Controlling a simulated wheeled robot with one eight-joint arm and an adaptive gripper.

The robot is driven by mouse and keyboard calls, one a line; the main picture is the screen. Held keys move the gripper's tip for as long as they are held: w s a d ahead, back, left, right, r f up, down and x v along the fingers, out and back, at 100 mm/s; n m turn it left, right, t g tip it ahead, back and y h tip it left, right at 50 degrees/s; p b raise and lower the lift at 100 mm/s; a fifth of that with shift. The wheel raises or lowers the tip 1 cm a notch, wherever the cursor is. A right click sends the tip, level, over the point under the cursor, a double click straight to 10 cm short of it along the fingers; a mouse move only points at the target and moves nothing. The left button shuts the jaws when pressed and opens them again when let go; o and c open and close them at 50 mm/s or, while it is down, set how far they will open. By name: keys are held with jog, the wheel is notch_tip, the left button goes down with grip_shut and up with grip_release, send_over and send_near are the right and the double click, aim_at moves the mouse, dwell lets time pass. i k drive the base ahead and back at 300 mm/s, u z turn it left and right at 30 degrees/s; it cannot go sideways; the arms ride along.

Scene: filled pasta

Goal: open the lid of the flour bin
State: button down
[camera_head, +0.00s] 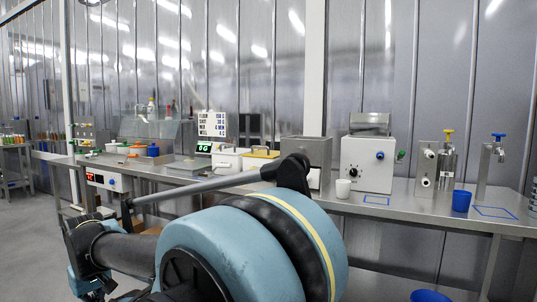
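A white box with a handle-like dark part on its front (229,160) and a box with a yellow top (263,153) stand side by side on the steel bench. I cannot tell which of them, if either, is the flour bin. Both look covered on top, but they are small and my arm hides their lower front. My gripper does not show clearly. My arm's large blue joint and grey rod fill the lower middle of the view, with a dark link reaching left.
The steel bench (420,200) runs along the wall. A scale with a green display (204,148) and a text board (219,125) stand left of the boxes. Floor at left is clear.

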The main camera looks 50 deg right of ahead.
aim_at(235, 147)
jog(key=z, duration=1.55)
jog(key=i, duration=1)
jog(key=u, duration=0.7)
jog(key=k, duration=0.8)
jog(key=z, duration=0.5)
